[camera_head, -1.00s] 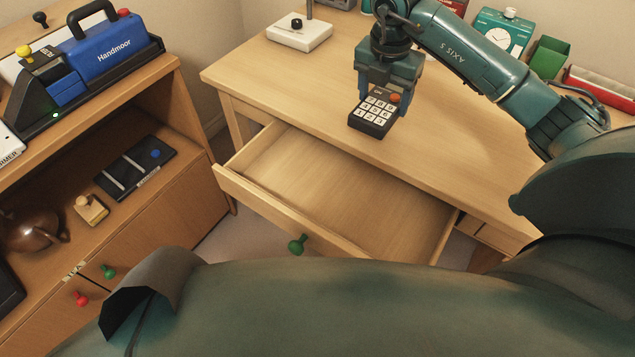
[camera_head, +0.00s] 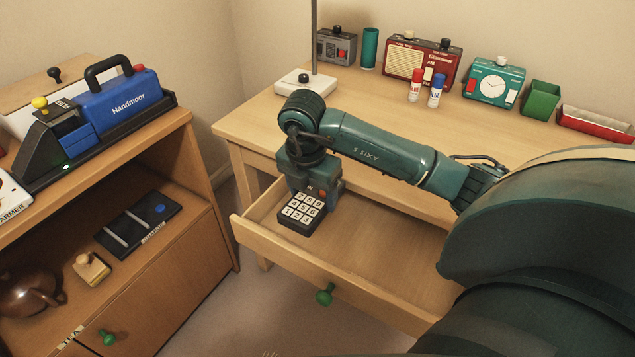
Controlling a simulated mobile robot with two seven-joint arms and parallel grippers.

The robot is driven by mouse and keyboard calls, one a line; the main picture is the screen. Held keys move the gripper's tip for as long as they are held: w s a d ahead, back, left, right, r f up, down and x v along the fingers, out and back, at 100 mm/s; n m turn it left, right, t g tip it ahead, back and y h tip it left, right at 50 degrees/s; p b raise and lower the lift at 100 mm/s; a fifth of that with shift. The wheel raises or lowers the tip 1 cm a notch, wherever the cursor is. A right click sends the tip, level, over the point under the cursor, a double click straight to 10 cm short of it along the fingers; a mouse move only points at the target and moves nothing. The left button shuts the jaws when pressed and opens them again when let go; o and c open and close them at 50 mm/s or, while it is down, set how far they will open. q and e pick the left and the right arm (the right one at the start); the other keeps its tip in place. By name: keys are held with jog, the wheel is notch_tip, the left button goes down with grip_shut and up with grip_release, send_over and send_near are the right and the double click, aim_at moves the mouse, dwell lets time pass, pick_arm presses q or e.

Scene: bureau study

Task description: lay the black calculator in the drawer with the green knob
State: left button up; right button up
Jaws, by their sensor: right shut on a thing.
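The black calculator (camera_head: 301,213) has white keys and an orange-red key. My right gripper (camera_head: 314,190) is shut on its far end and holds it over the left part of the open drawer (camera_head: 385,238). I cannot tell whether the calculator touches the drawer floor. The drawer has a green knob (camera_head: 325,294) on its front, is pulled out from the desk, and its visible floor is empty. My left gripper is not in view.
A wooden cabinet (camera_head: 187,240) stands at left with a blue Handmoor device (camera_head: 122,104).

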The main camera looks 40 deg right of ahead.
notch_tip(320, 180, down, 8)
jog(key=shift+w+b, duration=0.1)
jog(key=shift+b, duration=0.45)
jog(key=w, duration=0.1)
jog(key=w+d, duration=0.1)
jog(key=w, duration=0.1)
jog(key=shift+d+r, duration=0.2)
jog(key=shift+r, duration=0.05)
jog(key=shift+w+d, duration=0.3)
jog(key=shift+w, duration=0.2)
jog(key=w, duration=0.1)
jog(key=w+d, duration=0.1)
jog(key=w+f+b, duration=0.1)
jog(key=shift+d, duration=0.25)
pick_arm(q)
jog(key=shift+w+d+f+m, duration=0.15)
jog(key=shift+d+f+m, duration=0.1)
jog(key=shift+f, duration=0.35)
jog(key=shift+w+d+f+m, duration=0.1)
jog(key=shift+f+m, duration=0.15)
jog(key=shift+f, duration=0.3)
pick_arm(e)
jog(key=shift+f, duration=0.1)
jog(key=shift+f, duration=0.15)
jog(key=o, duration=1.1)
jog(key=shift+c, duration=0.2)
